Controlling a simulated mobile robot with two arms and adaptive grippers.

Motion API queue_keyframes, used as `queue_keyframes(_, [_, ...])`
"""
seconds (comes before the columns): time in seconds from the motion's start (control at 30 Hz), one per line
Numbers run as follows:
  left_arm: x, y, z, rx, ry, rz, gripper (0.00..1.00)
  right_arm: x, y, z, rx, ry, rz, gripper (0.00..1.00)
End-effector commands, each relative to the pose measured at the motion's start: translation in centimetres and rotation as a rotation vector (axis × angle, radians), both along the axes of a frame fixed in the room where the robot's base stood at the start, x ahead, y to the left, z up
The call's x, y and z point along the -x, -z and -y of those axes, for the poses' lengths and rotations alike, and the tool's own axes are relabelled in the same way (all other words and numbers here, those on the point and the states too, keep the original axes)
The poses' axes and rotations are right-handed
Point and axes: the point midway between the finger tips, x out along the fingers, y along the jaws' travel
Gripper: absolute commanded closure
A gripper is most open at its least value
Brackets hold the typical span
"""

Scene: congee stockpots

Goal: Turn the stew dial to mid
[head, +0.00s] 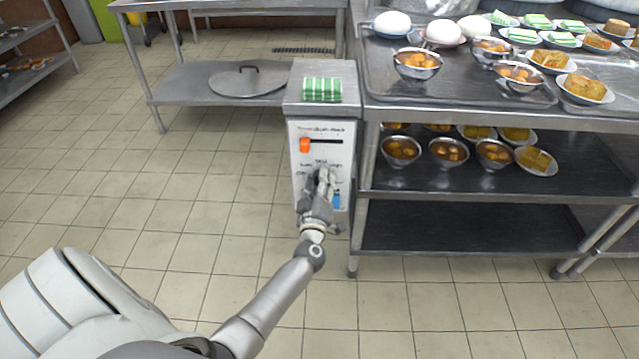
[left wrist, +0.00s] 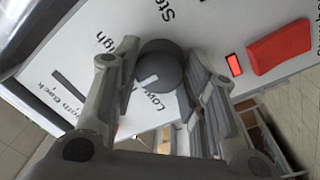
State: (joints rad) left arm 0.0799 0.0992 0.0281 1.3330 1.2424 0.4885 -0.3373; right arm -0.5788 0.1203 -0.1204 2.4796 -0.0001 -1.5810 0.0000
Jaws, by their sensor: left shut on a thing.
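The stew dial (left wrist: 160,75) is a dark round knob with a white pointer mark, on a white control panel (head: 343,166). In the left wrist view, words reading like "Low" and "High" are printed around it. The pointer lies on its lower left side, near "Low"; the exact setting is hard to read. My left gripper (head: 321,182) is at the panel front, and its fingers are shut on the dial from both sides. It hides the dial in the head view. My right gripper is not in view.
A green-striped block (head: 322,89) lies on top of the unit. A metal shelf table (head: 368,164) with bowls and plates stands close on the right. The tiled floor at left is clear.

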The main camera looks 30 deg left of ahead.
Motion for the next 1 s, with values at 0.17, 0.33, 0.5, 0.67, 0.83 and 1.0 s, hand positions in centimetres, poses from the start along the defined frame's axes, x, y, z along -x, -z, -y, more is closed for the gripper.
queue_keyframes(0.17, [0.1,0.1,0.0,0.001,-0.001,-0.002,0.84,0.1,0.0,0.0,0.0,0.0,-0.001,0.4])
queue_keyframes(0.33, [0.1,0.1,0.0,0.0,-0.001,-0.002,0.53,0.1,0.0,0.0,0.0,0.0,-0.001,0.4])
queue_keyframes(0.5, [0.0,0.1,0.0,0.0,0.0,-0.002,0.39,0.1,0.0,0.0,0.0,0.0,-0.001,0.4])
queue_keyframes(0.67, [0.0,0.0,0.0,-0.001,-0.001,-0.001,0.39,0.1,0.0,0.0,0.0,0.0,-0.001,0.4])
queue_keyframes(0.83, [0.3,0.1,0.2,0.0,0.0,-0.002,0.39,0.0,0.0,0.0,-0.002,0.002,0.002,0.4])
queue_keyframes(1.0, [2.2,0.3,1.2,0.001,0.0,-0.004,0.39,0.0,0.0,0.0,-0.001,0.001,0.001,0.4])
